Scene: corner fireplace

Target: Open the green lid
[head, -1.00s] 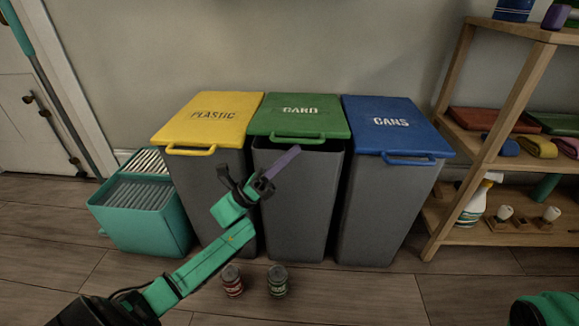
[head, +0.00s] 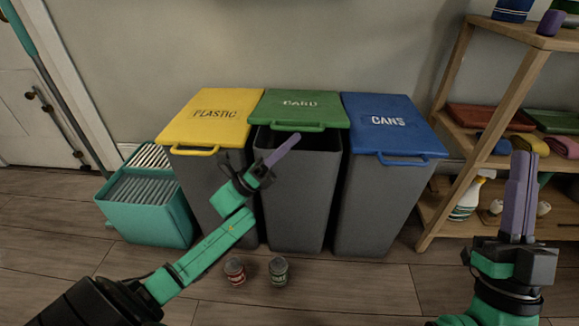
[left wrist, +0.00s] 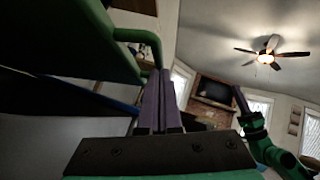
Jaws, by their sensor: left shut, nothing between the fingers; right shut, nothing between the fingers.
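In the left wrist view the lid's underside (left wrist: 65,35) and handle (left wrist: 143,42) are above and left of the shut fingers (left wrist: 160,85). My right gripper (head: 522,165) is shut and empty, pointing up at the right.
A teal bin (head: 150,212) stands at left. Two cans, one red (head: 235,271) and one dark green (head: 278,271), are on the floor in front. A wooden shelf (head: 455,75) is at right.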

